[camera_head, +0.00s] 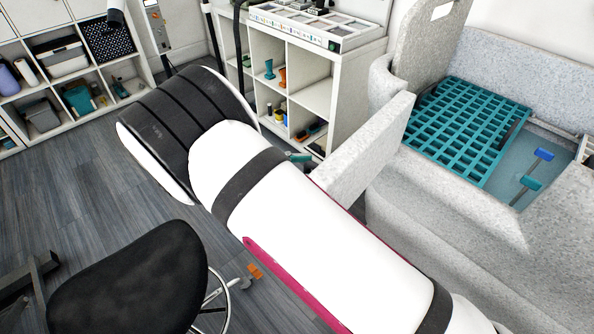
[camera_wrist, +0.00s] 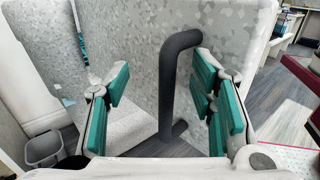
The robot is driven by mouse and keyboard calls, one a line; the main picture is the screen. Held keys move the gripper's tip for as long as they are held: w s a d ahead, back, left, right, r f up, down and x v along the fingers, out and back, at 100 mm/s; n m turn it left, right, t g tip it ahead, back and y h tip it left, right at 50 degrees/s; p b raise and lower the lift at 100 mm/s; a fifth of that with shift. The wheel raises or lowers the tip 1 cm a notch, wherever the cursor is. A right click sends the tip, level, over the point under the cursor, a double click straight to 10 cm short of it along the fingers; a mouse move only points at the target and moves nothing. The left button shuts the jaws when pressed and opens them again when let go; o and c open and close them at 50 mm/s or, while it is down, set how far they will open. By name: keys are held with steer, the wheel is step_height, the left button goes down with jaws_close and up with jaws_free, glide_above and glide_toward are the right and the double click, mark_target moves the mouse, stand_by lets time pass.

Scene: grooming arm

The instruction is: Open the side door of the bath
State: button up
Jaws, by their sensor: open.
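The grey speckled bath (camera_head: 445,190) stands at the right in the head view. Its side door (camera_head: 362,150) is a speckled panel standing out at an angle from the bath, with an opening beside it. In the wrist view the door (camera_wrist: 135,55) fills the middle and carries a black bar handle (camera_wrist: 168,95). My gripper (camera_wrist: 160,90) is open, with its teal-padded fingers on both sides of the handle. The handle is nearer the right finger; I cannot tell whether they touch. In the head view my arm hides most of the gripper; a teal fingertip shows beside the door.
A teal grid mat (camera_head: 468,125) lies in the bath. A white shelf unit (camera_head: 300,85) stands behind my arm. A black stool (camera_head: 135,285) stands on the floor at the lower left. A grey bin (camera_wrist: 44,150) shows at left in the wrist view. Open floor (camera_head: 80,190) lies left.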

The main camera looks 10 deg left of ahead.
steer(key=shift+o, duration=0.7)
steer(key=shift+w+d, duration=0.4)
steer(key=shift+w, duration=0.05)
steer(key=shift+a, duration=0.1)
steer(key=shift+a, duration=0.3)
steer(key=shift+c, duration=0.6)
steer(key=v, duration=1.1)
steer(key=shift+s+a, duration=0.3)
steer(key=shift+s, duration=0.1)
